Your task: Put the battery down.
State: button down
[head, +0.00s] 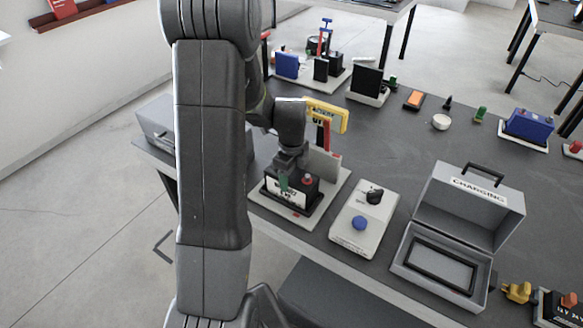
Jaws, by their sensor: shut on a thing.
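The battery (310,192) is a black block with a white label and a red knob on top. It shows in the head view inside or just over a black frame on a white base plate (331,196). My gripper (287,172) is above its left part and is shut on it, close to a small green piece. The fingertips are small and partly lost against the dark battery. I cannot tell whether the battery rests on the plate or hangs slightly above it.
A white box with a blue button (362,221) is to the right, then an open grey case marked CHARGING (480,201). A blue battery (530,125) stands at the far right. The table's front edge is close.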

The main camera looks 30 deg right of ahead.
jog(key=shift+f, duration=0.15)
jog(key=shift+c, duration=2.1)
grip_release()
jog(key=shift+f, duration=0.1)
jog(key=shift+s, duration=0.1)
notch_tip(320, 180, up, 12)
jog(key=shift+b, duration=0.3)
notch_tip(320, 180, down, 12)
jog(key=shift+r, duration=1.25)
